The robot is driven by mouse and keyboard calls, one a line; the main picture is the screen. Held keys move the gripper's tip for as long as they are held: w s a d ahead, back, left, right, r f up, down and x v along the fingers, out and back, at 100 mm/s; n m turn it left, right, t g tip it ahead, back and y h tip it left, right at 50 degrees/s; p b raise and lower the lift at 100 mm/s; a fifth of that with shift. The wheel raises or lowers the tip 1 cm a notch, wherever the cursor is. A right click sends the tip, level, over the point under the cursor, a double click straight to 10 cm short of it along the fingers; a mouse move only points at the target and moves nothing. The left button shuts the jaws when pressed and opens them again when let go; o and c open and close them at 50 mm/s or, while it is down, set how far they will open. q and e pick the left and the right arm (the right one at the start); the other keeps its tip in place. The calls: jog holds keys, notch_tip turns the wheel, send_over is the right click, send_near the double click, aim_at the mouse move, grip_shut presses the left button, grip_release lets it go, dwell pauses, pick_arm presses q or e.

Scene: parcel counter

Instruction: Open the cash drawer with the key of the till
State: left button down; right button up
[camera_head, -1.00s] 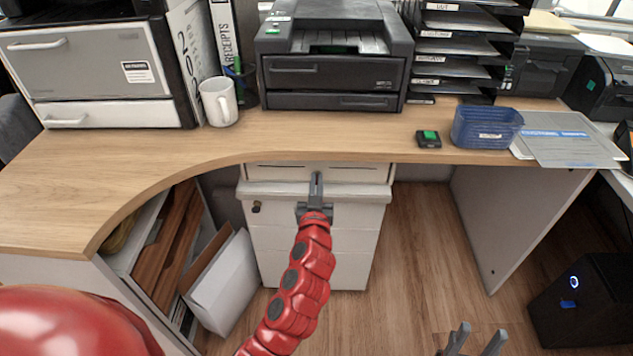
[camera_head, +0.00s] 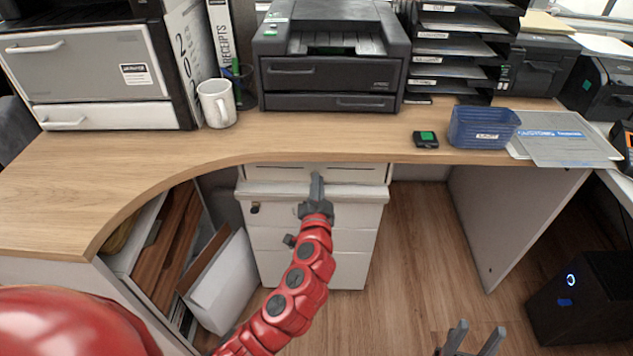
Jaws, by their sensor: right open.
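A white drawer pedestal (camera_head: 270,240) stands under the counter, with a pale top drawer front (camera_head: 275,173) just below the counter edge. A small dark lock or key (camera_head: 255,208) sits at the upper left of its face; I cannot tell which. My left gripper (camera_head: 316,181) is in front of the pedestal's upper part, right of the lock, pointing up towards the counter edge. Its fingers show edge-on, so their opening is unclear. My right gripper (camera_head: 475,338) is open and empty at the bottom edge, over the floor. No separate key is clearly visible.
The wooden counter (camera_head: 130,190) carries a black printer-like unit (camera_head: 330,78), a white mug (camera_head: 217,103), a blue basket (camera_head: 484,127) and a small black box with a green top (camera_head: 426,139). A white box (camera_head: 222,284) leans left of the pedestal.

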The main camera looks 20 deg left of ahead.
pick_arm(q)
jog(key=shift+d+m, duration=0.1)
jog(key=shift+m, duration=1.1)
jog(key=c, duration=1)
grip_release()
jog(key=shift+c, duration=0.2)
jog(key=shift+f, duration=0.1)
